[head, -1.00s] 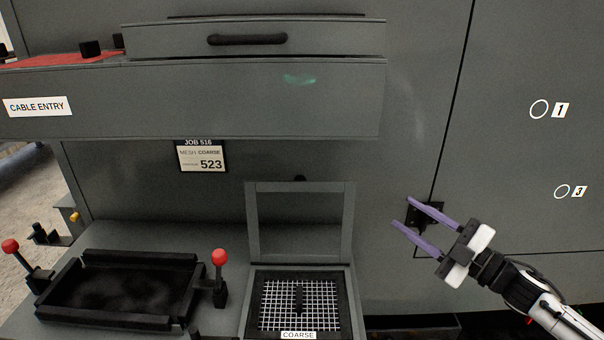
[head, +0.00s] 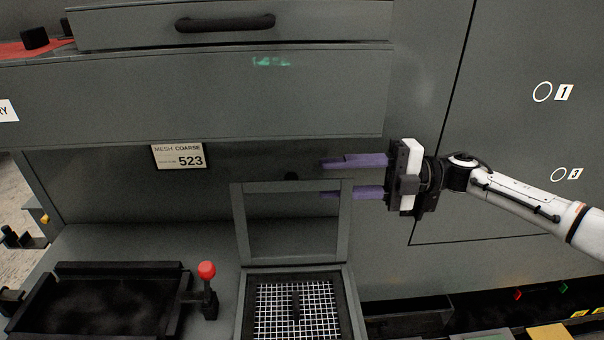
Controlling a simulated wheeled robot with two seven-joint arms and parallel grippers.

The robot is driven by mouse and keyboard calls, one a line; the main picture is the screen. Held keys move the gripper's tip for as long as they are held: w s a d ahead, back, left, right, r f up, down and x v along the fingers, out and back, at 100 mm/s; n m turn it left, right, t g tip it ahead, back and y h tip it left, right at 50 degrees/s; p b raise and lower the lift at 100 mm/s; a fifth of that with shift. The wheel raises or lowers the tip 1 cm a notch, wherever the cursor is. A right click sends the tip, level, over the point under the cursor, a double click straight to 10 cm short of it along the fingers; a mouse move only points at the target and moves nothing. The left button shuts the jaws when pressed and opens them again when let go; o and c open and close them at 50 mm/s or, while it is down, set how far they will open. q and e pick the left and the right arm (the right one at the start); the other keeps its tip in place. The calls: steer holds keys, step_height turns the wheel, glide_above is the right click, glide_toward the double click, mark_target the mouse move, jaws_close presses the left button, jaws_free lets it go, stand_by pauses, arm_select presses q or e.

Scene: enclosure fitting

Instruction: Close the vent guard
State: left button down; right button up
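The vent guard (head: 344,230) is a grey hinged frame that stands raised, about upright, at the back edge of a square opening. Below it lies a wire mesh (head: 272,312) in a dark-lined grey frame. My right gripper (head: 322,178) is open, its two purple fingers pointing left at the guard's upper right corner. One finger is above the guard's top bar. The lower finger overlaps the right bar and seems to pass behind it; contact cannot be told. Nothing shows between the fingers. My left gripper is not in view.
A black tray (head: 170,315) and a red-knobbed lever (head: 207,271) stand to the left. A drawer front (head: 200,95) overhangs the bay, with a job card (head: 178,156) below it. A cabinet door (head: 500,130) is at the right.

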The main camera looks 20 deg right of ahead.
steer(key=x, duration=0.6)
steer(key=shift+a+p, duration=0.15)
steer(key=shift+p, duration=0.3)
steer(key=shift+c, duration=0.3)
jaws_close()
